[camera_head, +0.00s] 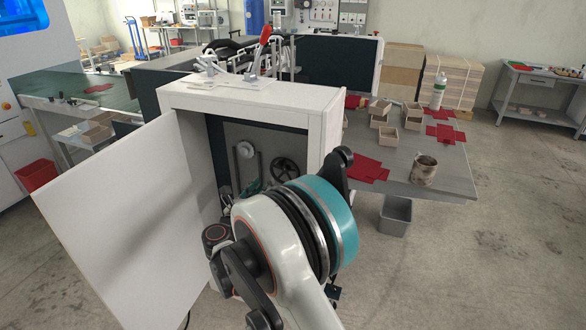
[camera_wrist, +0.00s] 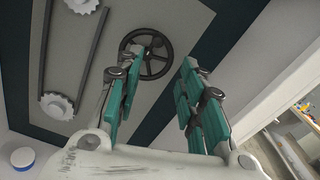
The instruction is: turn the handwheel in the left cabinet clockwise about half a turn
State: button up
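The handwheel (camera_head: 285,171) is a black spoked wheel on the back panel inside the open white cabinet (camera_head: 255,98). In the wrist view the handwheel (camera_wrist: 146,53) shows whole or nearly so, beyond the fingers. My gripper (camera_wrist: 158,80) is open, with its teal-padded fingers spread and nothing between them. The wheel appears ahead of the gap, toward its left finger, and looks apart from the fingers. In the head view my arm covers most of the gripper and the cabinet's lower part.
A white sprocket and belt (camera_head: 245,150) sit left of the wheel. The open cabinet door (camera_head: 125,220) stands to the left. A grey table (camera_head: 440,180) with small boxes and red sheets is at right, with a grey bin (camera_head: 395,214) below.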

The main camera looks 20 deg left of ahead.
aim_at(278, 167)
jog(key=w+b, duration=0.1)
jog(key=w, duration=0.3)
jog(key=w+b, duration=0.1)
jog(key=w, duration=0.4)
jog(key=w+b, duration=0.1)
jog(key=w, duration=0.3)
jog(key=shift+w+d+f, duration=0.1)
jog(key=shift+w+d, duration=0.2)
jog(key=shift+d, duration=0.05)
grip_shut()
